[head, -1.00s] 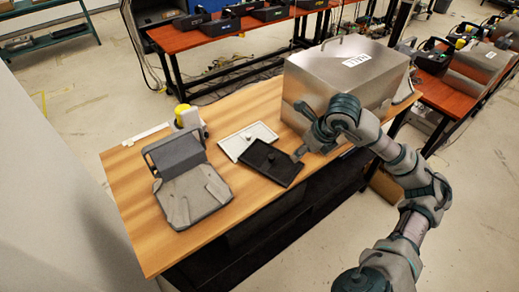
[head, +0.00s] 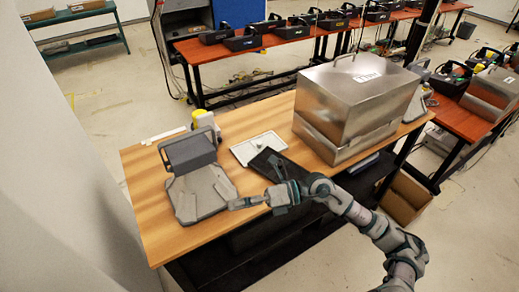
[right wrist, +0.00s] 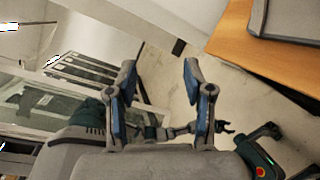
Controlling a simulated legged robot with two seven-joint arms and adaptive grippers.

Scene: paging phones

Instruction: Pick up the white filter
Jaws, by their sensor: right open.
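The white filter (head: 257,148) is a flat pale panel with a small dark knob, lying on the wooden table. A dark panel (head: 268,160) lies just in front of it, partly covered by my right arm. My right gripper (head: 238,203) is open and empty, in front of the filter and to its left, pointing left by the grey device. Its two spread fingers show in the right wrist view (right wrist: 158,78). The filter is not seen there. What seems to be my left gripper (right wrist: 227,128) shows small in the right wrist view; its jaws are unclear.
A grey device with a raised screen (head: 198,195) stands at the table's left. A white bottle with a yellow cap (head: 204,120) is behind it. A large metal box (head: 350,110) stands right of the filter. Bare wood (head: 145,190) shows at the left edge.

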